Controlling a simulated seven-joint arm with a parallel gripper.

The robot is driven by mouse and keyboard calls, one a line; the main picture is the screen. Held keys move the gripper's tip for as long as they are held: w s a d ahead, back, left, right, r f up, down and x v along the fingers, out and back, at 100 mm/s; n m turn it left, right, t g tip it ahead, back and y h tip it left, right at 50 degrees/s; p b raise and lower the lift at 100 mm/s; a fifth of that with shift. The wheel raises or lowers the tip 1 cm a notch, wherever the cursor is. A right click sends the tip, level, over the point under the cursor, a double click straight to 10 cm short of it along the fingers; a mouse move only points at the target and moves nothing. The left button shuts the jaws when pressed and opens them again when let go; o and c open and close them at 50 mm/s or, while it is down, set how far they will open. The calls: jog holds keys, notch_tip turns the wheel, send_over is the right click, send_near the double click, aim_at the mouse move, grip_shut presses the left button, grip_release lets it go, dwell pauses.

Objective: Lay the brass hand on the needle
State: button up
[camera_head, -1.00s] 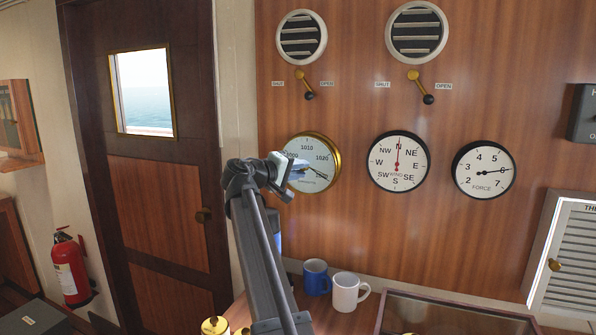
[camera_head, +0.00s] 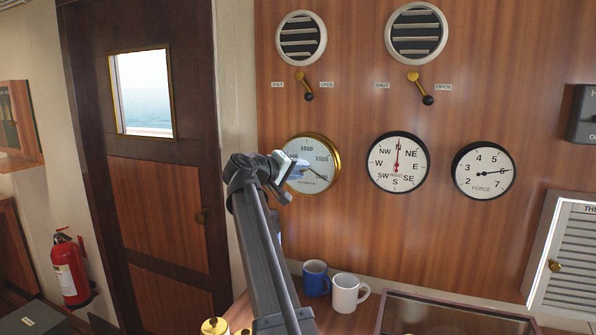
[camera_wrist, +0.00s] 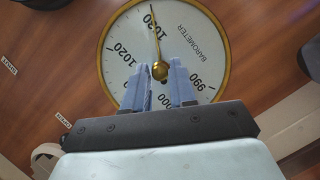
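The barometer (camera_head: 296,183) is a round white dial with a brass rim on the wooden wall. In the wrist view its face (camera_wrist: 120,72) fills the upper middle. A slim brass hand (camera_wrist: 154,35) runs from the round brass centre knob (camera_wrist: 160,70) up to near 1030. I cannot make out the dark needle apart from it in the wrist view. My gripper (camera_wrist: 158,72) is in front of the dial, its bluish fingers apart on either side of the knob. I cannot see contact with it. In the head view my gripper (camera_head: 280,165) covers the dial's left edge.
To the right hang a wind dial (camera_head: 384,174) and a force dial (camera_head: 474,184). Above are two vents with brass levers (camera_head: 420,88). A blue mug (camera_head: 316,279) and a white mug (camera_head: 346,292) stand below.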

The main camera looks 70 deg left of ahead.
jog(key=o, duration=0.3)
jog(key=v, duration=1.3)
jog(key=shift+s+d+r, duration=0.1)
jog(key=shift+s+d, duration=0.15)
jog(key=shift+s, duration=0.1)
jog(key=shift+w+a, duration=0.1)
